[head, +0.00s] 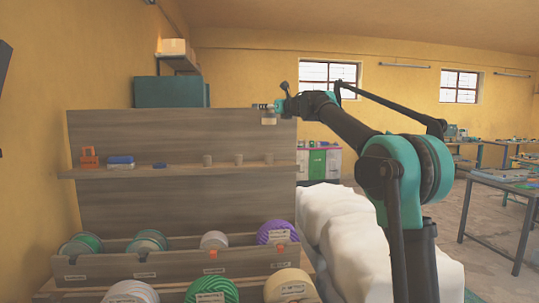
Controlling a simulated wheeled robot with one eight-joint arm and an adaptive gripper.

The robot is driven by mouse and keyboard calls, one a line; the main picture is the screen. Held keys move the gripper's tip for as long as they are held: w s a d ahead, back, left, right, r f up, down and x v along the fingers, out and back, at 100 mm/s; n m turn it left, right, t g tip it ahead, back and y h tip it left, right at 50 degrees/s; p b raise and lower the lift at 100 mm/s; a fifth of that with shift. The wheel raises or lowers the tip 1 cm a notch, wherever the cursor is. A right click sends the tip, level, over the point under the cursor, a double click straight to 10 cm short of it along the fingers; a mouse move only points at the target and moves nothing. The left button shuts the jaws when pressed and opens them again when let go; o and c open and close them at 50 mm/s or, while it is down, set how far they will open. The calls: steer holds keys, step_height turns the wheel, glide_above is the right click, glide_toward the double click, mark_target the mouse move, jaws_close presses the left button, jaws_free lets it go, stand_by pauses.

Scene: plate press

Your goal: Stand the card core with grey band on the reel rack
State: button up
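The wooden reel rack (160,265) stands at the lower left, with a tall back panel (170,213) and a row of reels in its trough. I cannot single out the card core with grey band. A pale roll (214,240) sits in the trough, and a cream roll (290,287) lies at the front edge, partly cut off; no grey band is clear on either. My gripper (264,106) is small and far off, level with the top edge of the panel and high above the reels. Its fingers are too small to read, and I cannot tell whether it holds anything.
Green reels (82,245) and a purple reel (277,232) fill other trough places. Green rope (212,290) and cream rope (130,292) lie in front. A narrow shelf (200,171) carries small items. White bulky wrapping (345,235) stands right of the rack. Work tables (500,187) are farther right.

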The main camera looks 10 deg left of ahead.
step_height(320, 180, down, 17)
steer(key=shift+r, duration=0.1)
stand_by(0.4)
steer(key=o, duration=1.1)
steer(key=shift+o, duration=0.2)
steer(key=v, duration=1.2)
steer(key=shift+a, duration=0.1)
